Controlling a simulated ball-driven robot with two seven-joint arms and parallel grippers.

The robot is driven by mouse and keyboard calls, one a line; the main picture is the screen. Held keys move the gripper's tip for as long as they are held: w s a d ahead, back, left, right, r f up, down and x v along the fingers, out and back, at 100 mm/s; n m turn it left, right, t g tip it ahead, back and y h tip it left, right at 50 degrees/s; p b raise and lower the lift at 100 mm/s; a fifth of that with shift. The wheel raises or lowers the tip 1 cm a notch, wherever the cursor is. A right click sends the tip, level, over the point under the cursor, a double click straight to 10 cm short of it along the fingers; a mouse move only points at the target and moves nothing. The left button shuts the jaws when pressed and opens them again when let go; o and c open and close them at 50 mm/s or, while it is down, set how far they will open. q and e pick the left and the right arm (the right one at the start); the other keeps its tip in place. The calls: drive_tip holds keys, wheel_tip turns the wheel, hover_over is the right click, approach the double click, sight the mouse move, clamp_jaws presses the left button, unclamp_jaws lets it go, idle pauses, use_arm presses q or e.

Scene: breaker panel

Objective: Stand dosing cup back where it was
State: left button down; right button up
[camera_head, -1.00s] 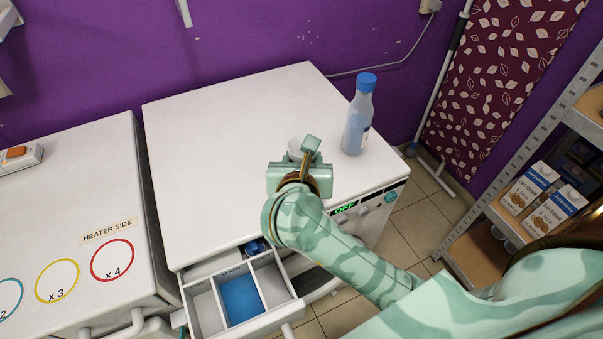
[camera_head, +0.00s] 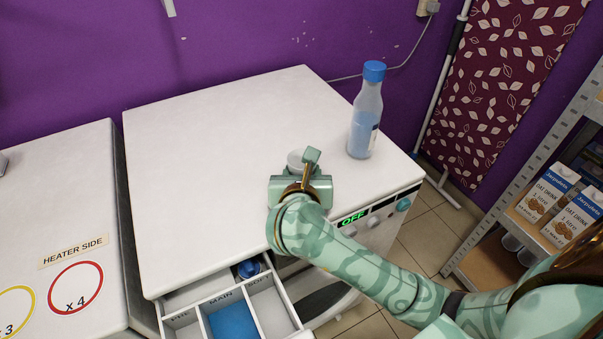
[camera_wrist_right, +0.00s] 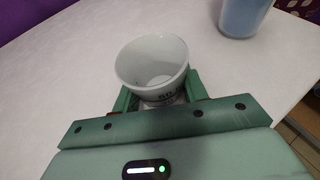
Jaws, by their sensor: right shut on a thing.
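The dosing cup (camera_wrist_right: 152,68) is white with dark print on its side. In the right wrist view it stands mouth up, slightly tilted in the picture, between the green fingers of my right gripper (camera_wrist_right: 160,100), which is shut on it. It looks empty inside. In the head view the cup (camera_head: 296,160) shows only as a pale rim behind my right gripper (camera_head: 302,172), over the front right part of the white machine top (camera_head: 220,140). Whether its base touches the top cannot be told. My left gripper is not in view.
A blue-capped bottle (camera_head: 366,115) of blue liquid stands right of the cup. The open drawer (camera_head: 180,322) below the front edge has a blue-filled compartment. The left and back of the machine top are clear. A shelf with cartons (camera_head: 548,190) stands at right.

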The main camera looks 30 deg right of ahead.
drive_tip(key=o, duration=0.6)
drive_tip(key=shift+f, duration=0.2)
drive_tip(key=o, duration=0.4)
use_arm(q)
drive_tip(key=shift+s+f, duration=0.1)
use_arm(e)
drive_tip(key=shift+r, duration=0.1)
drive_tip(key=shift+r, duration=0.25)
drive_tip(key=p+v, duration=0.4)
drive_tip(key=v, duration=0.7)
drive_tip(key=shift+a+f, duration=0.1)
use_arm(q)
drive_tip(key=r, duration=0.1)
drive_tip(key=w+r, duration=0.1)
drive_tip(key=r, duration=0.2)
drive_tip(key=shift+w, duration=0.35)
use_arm(e)
drive_tip(key=shift+s+a, duration=0.2)
drive_tip(key=shift+s, duration=0.15)
